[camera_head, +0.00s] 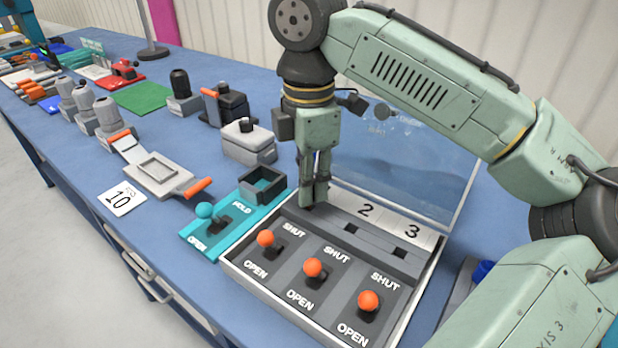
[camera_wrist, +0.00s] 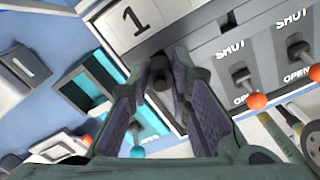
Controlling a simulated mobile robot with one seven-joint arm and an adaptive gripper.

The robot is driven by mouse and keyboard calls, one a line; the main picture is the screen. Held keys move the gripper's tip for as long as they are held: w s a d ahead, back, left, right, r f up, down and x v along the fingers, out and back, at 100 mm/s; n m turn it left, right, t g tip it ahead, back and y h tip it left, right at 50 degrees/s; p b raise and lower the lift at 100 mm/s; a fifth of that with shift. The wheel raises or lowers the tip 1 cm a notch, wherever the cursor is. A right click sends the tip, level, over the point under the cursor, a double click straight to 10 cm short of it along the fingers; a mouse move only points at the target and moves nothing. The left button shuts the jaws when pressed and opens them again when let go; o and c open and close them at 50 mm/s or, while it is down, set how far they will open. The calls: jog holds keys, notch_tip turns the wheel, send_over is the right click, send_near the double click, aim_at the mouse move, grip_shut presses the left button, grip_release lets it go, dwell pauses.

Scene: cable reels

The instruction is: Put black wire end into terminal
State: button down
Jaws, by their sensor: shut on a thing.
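My gripper (camera_head: 314,195) points down at the left end of the terminal box (camera_head: 232,262), over the slot by label 1 (camera_wrist: 133,20). In the wrist view its fingers (camera_wrist: 160,85) are closed around a small dark piece, the black wire end (camera_wrist: 159,68). In the head view the fingers hide that piece and most of terminal 1. The fingertips are at or very close to the terminal strip; I cannot tell whether the wire end is inside the hole. Terminals 2 (camera_head: 351,228) and 3 (camera_head: 400,253) show square dark holes.
Orange-knobbed levers (camera_head: 312,267) stand in front of the terminals, marked SHUT and OPEN. A teal holder (camera_head: 200,243) with a teal-knobbed lever (camera_head: 205,211) and square socket (camera_head: 263,183) adjoins the box at left. A clear raised lid (camera_head: 430,165) stands behind. Grey fixtures (camera_head: 248,142) lie farther left.

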jog(key=shift+f, duration=0.1)
jog(key=shift+f, duration=0.7)
jog(key=c, duration=1.4)
grip_release()
notch_tip(320, 180, up, 12)
jog(key=shift+s, duration=0.1)
